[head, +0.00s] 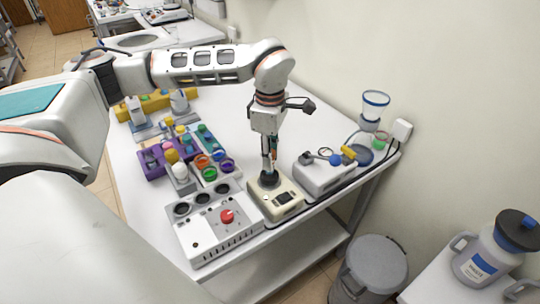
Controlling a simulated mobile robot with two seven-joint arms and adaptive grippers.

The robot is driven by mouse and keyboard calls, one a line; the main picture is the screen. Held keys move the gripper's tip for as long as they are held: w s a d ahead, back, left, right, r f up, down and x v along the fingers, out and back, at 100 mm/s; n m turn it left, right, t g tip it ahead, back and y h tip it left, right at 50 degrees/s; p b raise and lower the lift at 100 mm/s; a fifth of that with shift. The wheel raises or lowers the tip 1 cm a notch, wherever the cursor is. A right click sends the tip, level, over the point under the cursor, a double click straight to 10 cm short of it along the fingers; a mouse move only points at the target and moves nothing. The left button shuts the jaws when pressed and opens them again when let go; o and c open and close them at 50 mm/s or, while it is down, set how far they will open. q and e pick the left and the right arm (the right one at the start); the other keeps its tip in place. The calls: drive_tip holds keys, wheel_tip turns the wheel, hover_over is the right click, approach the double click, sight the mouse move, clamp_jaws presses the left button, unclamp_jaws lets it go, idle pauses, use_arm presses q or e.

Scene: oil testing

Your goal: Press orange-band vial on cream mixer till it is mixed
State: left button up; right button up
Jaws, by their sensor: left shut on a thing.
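The cream mixer (284,207) stands on the white table near its right front edge, with a dark round cup on top. My left gripper (269,168) points straight down over this cup and is shut on the vial. The vial is mostly hidden between the fingers; a small orange patch shows there. Its lower end is at the mixer's dark cup, and I cannot tell how firmly it presses. My right gripper is not in view.
A white box with a red button (227,216) stands left of the mixer. A grey-white device (324,177) stands to the right. Purple racks (152,161) and colored cups (210,174) are behind left. A grey bin (372,266) stands on the floor.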

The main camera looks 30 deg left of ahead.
use_arm(q)
drive_tip(key=shift+f, duration=1)
idle(2.3)
drive_tip(key=shift+r, duration=0.1)
idle(2.4)
drive_tip(key=shift+r, duration=2.9)
